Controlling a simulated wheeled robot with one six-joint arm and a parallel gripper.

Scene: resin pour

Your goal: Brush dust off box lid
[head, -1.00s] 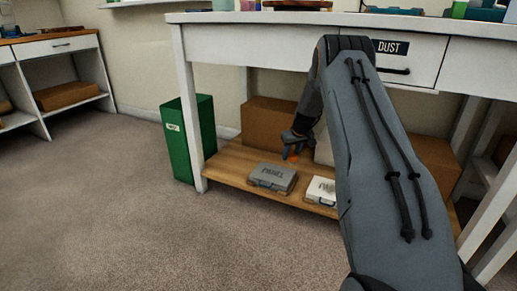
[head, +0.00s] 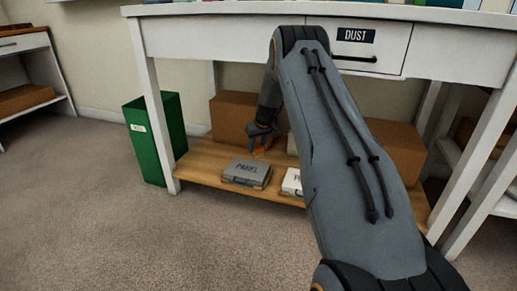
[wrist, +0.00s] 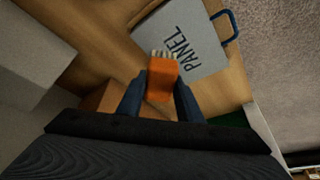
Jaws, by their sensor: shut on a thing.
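The grey box marked PANEL (head: 246,173) lies flat and closed on the low wooden shelf (head: 205,162) under the white table. Its lid fills the upper middle of the wrist view (wrist: 187,36), with a blue handle on the far edge. My gripper (head: 262,138) is just behind the box, pointing down. In the wrist view its two blue fingers are shut on an orange brush (wrist: 162,80). The pale bristles overlap the lid's near edge in the picture; I cannot tell whether they touch it. No dust can be made out on the lid.
A white box (head: 292,182) sits right of the grey one, partly hidden by my arm. Cardboard boxes (head: 229,118) stand behind on the shelf. A green bin (head: 148,145) is left of the table leg. A drawer marked DUST (head: 380,52) is above. Floor at left is clear.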

